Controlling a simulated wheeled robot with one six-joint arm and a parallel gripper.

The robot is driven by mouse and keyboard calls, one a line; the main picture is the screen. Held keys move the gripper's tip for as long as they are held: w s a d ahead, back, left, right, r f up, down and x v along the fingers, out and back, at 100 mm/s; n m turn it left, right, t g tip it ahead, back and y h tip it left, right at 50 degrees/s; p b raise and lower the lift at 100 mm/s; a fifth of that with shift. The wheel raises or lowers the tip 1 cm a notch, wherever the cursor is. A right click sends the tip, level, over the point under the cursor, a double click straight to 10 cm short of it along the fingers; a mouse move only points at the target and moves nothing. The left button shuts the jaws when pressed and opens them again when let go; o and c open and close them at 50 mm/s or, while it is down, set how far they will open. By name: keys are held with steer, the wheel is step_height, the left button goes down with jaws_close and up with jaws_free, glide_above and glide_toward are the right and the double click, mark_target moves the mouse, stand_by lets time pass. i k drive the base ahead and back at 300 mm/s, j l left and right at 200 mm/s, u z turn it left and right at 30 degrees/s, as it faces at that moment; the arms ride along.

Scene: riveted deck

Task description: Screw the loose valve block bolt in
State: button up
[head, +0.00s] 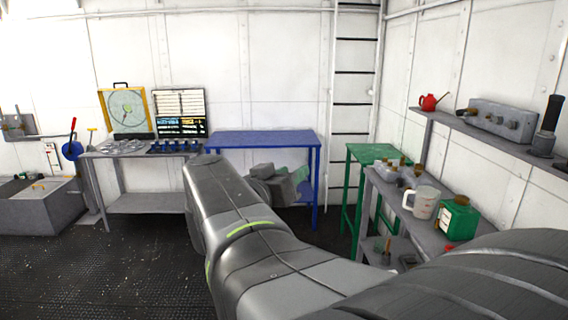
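A long grey block (484,113) with several round fittings on its front sits on the upper shelf at the right in the head view. Smaller grey blocks with brownish tops (411,176) stand on the grey bench below. I cannot tell which of these is the valve block, and I cannot make out a loose bolt. My arm reaches from the lower right toward the middle. Its wrist parts show in front of the blue table, past the forearm.
A blue table (262,138) stands at the back wall, a green table (372,152) right of it. The right bench holds a white jug (422,203) and green can (458,220). A grey bench (150,203) with panels stands left. Dark floor is clear at front left.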

mark_target(509, 124)
steer(key=i+z, duration=0.8)
steer(key=i, duration=0.2)
steer(key=i+j+z, duration=0.4)
steer(key=i+l+z, duration=0.3)
steer(key=i, duration=0.3)
steer(key=i+z, duration=0.35)
steer(key=i, duration=0.2)
